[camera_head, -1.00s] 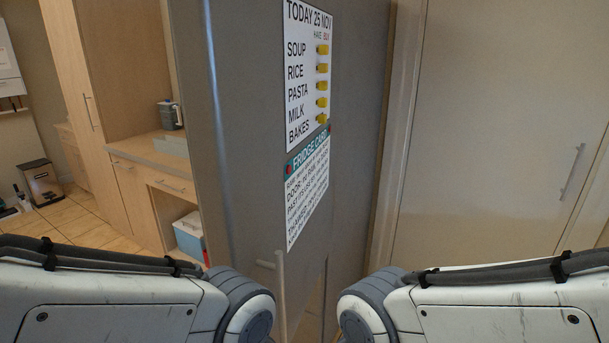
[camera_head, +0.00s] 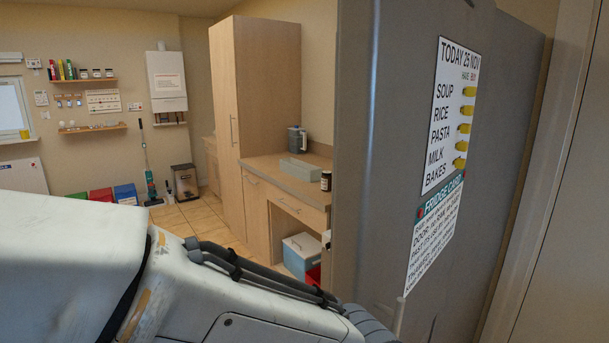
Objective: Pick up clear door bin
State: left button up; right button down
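A pale, low rectangular bin (camera_head: 300,169) lies on the wooden counter (camera_head: 270,168), left of the fridge. It looks greyish and may be the clear door bin, but it is too small to be sure. My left arm crosses the lower left of the view. Its gripper is out of view, and so is my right gripper. Neither gripper is seen touching anything.
The tall grey fridge (camera_head: 400,130) with its list stands close on the right. A dark jar (camera_head: 326,181) and a grey jug (camera_head: 297,139) share the counter. A blue-and-white cool box (camera_head: 301,252) sits below. Tiled floor lies open at left.

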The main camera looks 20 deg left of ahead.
aim_at(306, 173)
jog(key=u, duration=0.45)
jog(key=k, duration=0.55)
jog(key=u, duration=0.95)
jog(key=i, duration=0.85)
jog(key=u, duration=0.3)
jog(key=i, duration=1.95)
jog(key=z, duration=0.3)
jog(key=i, duration=1.6)
jog(key=z, duration=1.5)
jog(key=i, duration=1.35)
jog(key=z, duration=0.85)
